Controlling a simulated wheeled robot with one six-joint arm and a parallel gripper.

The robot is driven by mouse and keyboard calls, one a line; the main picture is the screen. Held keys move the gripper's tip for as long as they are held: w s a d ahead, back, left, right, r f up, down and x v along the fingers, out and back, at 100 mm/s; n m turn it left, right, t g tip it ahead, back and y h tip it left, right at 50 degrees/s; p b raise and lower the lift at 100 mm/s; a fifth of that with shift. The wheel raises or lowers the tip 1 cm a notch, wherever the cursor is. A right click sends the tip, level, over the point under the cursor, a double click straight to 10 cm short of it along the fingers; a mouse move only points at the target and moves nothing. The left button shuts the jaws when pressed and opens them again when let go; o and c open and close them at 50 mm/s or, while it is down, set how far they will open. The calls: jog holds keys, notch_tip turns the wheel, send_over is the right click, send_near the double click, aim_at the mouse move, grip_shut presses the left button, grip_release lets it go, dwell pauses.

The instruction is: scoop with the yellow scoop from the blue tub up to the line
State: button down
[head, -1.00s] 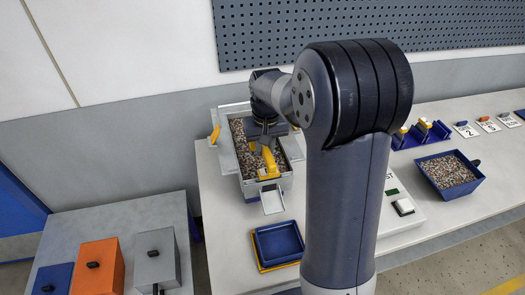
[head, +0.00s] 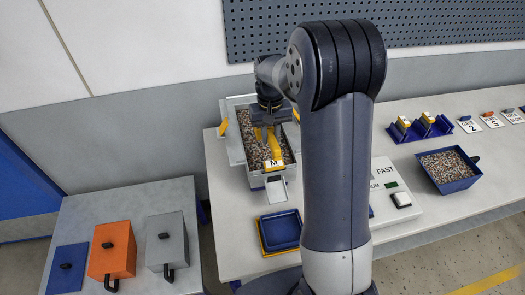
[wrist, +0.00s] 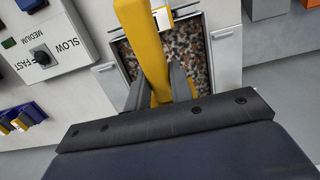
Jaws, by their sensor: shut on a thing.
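My gripper (head: 268,112) is shut on a yellow scoop (head: 272,151) that carries a white label with an M. The gripper and scoop are over a grey box (head: 256,183) of mixed granules. I cannot tell whether the scoop touches the granules. In the wrist view the scoop (wrist: 143,45) sits between my two fingers (wrist: 158,92), with the granules behind it. The blue tub (head: 462,186), also full of mixed granules, stands on the bench to the right, well away from my gripper. No fill line is visible to me.
A blue tray (head: 280,233) is in front of the grey box. A control panel (head: 384,210) marked FAST is to its right, partly behind my arm. A blue rack (head: 422,130) with yellow items stands at the back.

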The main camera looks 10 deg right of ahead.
dwell(0.5)
jog(key=shift+w+r+g, duration=0.5)
jog(key=shift+r+g, duration=0.1)
jog(key=shift+g, duration=0.2)
jog(key=shift+r, duration=0.15)
jog(key=shift+w+r+g, duration=0.65)
jog(key=shift+r+g, duration=0.05)
jog(key=shift+g, duration=0.4)
jog(key=shift+w+r+g, duration=0.55)
jog(key=shift+w+g, duration=0.2)
jog(key=shift+g, duration=0.15)
jog(key=shift+f, duration=0.1)
